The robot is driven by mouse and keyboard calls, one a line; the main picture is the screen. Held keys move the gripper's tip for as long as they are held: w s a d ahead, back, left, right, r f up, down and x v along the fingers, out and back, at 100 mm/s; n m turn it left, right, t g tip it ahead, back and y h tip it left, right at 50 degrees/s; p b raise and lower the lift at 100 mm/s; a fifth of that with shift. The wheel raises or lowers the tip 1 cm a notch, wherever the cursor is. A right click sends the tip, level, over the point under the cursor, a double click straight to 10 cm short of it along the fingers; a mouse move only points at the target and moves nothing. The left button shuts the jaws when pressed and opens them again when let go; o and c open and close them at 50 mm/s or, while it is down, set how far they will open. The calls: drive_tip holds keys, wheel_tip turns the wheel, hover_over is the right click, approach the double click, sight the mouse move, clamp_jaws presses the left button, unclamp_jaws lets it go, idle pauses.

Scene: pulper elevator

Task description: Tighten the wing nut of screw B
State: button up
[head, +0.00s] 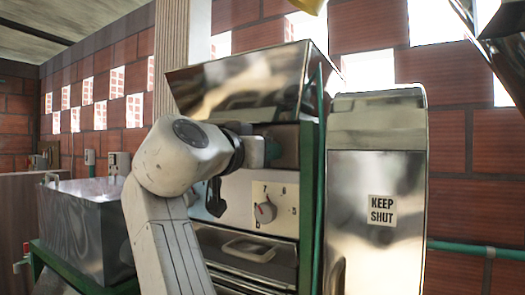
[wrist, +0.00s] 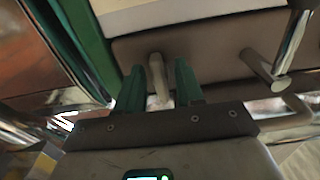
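In the wrist view, my gripper (wrist: 159,72) has its two green fingers apart, one on each side of a pale upright wing-like piece (wrist: 156,68). It looks like a wing nut, but no label shows that it is screw B's. A gap shows to its right; I cannot tell whether the left finger touches it. A similar grey piece (wrist: 260,67) stands further right, outside the fingers. In the head view, my gripper (head: 273,150) is at the machine's front, below the hopper; the arm hides most of it and the wing nut does not show.
In the head view, a metal hopper (head: 245,80) tops the machine. A dial knob (head: 265,212) is below my gripper, with a drawer handle (head: 248,249) under it. A metal box (head: 85,225) is left.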

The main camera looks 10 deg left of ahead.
drive_tip(key=shift+o, duration=0.4)
drive_tip(key=shift+r, duration=0.1)
drive_tip(key=shift+s, duration=0.1)
drive_tip(key=b+v, duration=0.3)
drive_tip(key=v, duration=0.7)
drive_tip(key=shift+s, duration=0.3)
drive_tip(key=shift+a, duration=0.15)
